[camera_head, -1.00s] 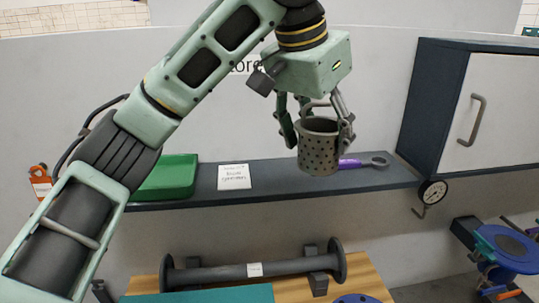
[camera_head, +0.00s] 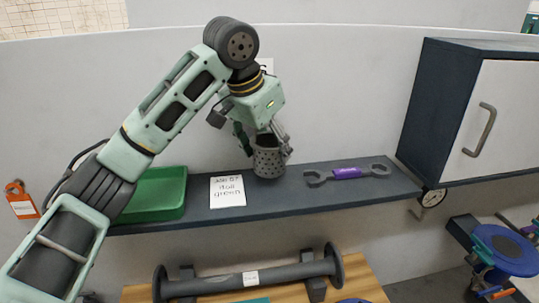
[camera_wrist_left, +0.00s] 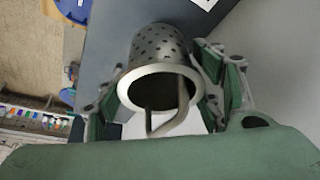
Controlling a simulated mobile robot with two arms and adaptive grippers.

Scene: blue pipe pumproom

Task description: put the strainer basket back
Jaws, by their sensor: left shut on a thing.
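The strainer basket (camera_head: 268,160) is a grey perforated metal cup, held upright in my left gripper (camera_head: 264,141) at the shelf, between the white note and the wrench. Whether its bottom touches the shelf I cannot tell. In the left wrist view the basket (camera_wrist_left: 160,52) sits between the fingers of my left gripper (camera_wrist_left: 162,88), with its open rim and wire handle (camera_wrist_left: 162,122) toward the camera. My right gripper is not in view.
A dark wall shelf (camera_head: 290,198) carries a green tray (camera_head: 158,195), a white note (camera_head: 228,192) and a wrench with a purple grip (camera_head: 347,173). A cabinet (camera_head: 470,110) hangs at the right. Below are a flanged pipe (camera_head: 210,286) on a wooden bench and a blue flange (camera_head: 503,246).

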